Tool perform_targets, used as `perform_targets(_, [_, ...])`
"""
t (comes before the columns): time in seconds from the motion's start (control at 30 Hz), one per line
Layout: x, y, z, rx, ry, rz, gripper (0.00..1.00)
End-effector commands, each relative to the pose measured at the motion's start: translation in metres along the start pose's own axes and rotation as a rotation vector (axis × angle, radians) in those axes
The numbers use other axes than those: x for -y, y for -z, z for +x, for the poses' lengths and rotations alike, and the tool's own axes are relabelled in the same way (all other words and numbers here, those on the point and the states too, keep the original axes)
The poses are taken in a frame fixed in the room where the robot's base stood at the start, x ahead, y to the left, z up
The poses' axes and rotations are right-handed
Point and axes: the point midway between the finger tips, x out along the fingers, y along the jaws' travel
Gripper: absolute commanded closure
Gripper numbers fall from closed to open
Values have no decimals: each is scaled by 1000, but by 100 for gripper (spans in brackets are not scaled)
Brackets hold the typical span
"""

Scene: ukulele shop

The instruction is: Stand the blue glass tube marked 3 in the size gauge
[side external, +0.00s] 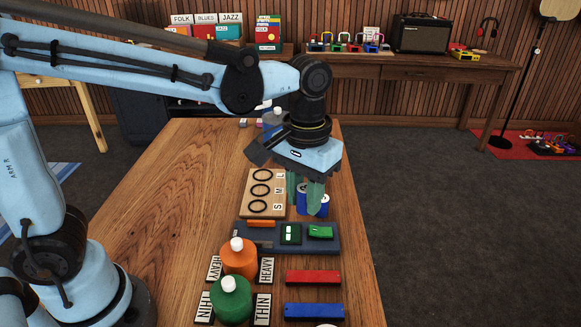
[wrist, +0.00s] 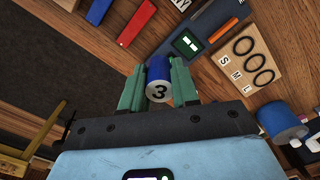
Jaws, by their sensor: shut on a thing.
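My gripper (side external: 304,191) is shut on the blue glass tube (side external: 302,205), its green fingers on either side of it. In the wrist view the tube (wrist: 158,71) shows between the fingertips (wrist: 158,66), its pale end marked 3 facing the camera. The size gauge (side external: 276,208) is a light wooden board with three black rings in a row, lettered S, M and L. It lies just left of the held tube in the side view and at upper right in the wrist view (wrist: 269,79). Its rings look empty. I cannot tell whether the tube touches the table.
A dark tray (side external: 245,243) with an orange bar and green devices lies just nearer the camera than the gauge. A blue bottle (wrist: 281,119) stands past the gauge.

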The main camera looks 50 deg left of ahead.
Motion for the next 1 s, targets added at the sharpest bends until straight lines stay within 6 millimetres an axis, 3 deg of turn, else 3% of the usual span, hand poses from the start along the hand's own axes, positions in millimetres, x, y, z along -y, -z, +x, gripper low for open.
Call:
perform_targets(0.03, [1, -16, -1, 0, 0, -40, 99])
perform_targets(0.2, [6, -56, 2, 0, 0, -183, 99])
perform_targets(0.5, [14, -92, 9, 0, 0, -323, 99])
perform_targets(0.67, [26, -84, 18, 0, 0, -344, 99])
perform_targets(1.0, [76, -36, 60, 0, 0, -343, 99])
